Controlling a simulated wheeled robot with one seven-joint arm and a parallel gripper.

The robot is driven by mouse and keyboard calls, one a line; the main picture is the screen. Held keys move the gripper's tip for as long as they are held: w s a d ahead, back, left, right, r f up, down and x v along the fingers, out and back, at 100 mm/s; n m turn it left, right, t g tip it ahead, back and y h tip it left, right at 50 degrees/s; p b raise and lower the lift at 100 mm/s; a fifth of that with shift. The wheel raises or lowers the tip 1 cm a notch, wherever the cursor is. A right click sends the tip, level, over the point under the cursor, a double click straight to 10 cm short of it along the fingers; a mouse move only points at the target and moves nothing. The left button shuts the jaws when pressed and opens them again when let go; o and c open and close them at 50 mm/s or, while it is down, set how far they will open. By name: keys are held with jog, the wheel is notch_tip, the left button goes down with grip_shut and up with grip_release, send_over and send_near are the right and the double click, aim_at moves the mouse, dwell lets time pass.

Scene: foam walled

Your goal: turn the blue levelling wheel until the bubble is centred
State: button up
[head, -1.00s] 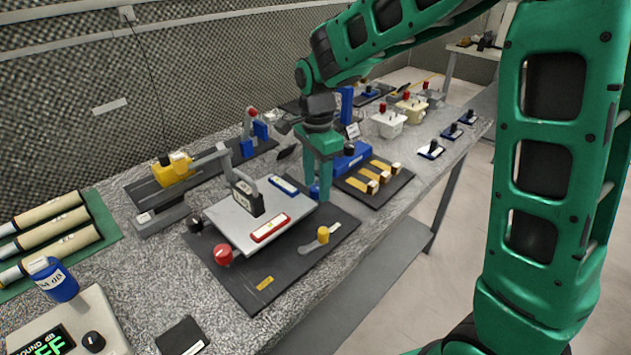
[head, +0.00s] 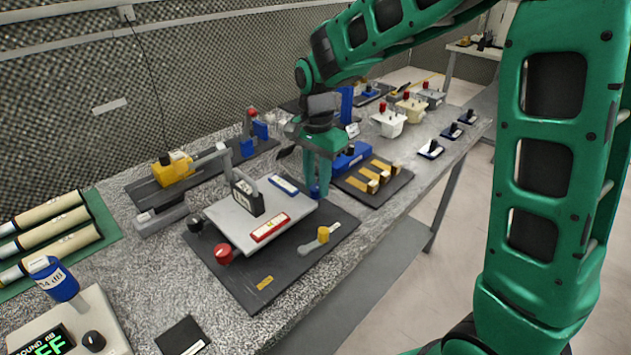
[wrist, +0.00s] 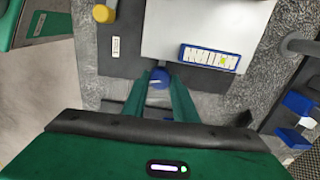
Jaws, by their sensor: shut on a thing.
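The blue levelling wheel (wrist: 160,76) sits at the edge of the white plate (wrist: 205,30), between my fingertips in the wrist view. In the head view the wheel (head: 318,191) is mostly hidden by my fingers. My gripper (wrist: 160,82) points down and is shut on the wheel; it also shows in the head view (head: 319,182). The blue-framed level vial (wrist: 209,58) lies on the plate near the wheel; its bubble is too small to place surely. A red-framed level (head: 270,228) lies along the plate's front edge.
A red knob (head: 223,253), a dark knob (head: 194,223) and a yellow knob (head: 323,234) stand around the plate on the black base (head: 270,275). A grey arm with a black gauge (head: 248,197) reaches over the plate. A wooden-blocks board (head: 400,183) lies close to the right.

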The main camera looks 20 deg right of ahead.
aim_at(316, 185)
jog(key=n, duration=0.4)
jog(key=shift+w+r+n, duration=0.1)
jog(key=shift+w+n, duration=0.1)
jog(key=shift+n, duration=0.1)
jog(key=n, duration=0.4)
jog(key=shift+a, duration=0.1)
jog(key=shift+n, duration=0.3)
jog(key=o, duration=0.8)
jog(key=shift+o, duration=1.2)
jog(key=shift+s, duration=0.1)
jog(key=shift+w+r, duration=0.2)
jog(key=shift+r, duration=3.8)
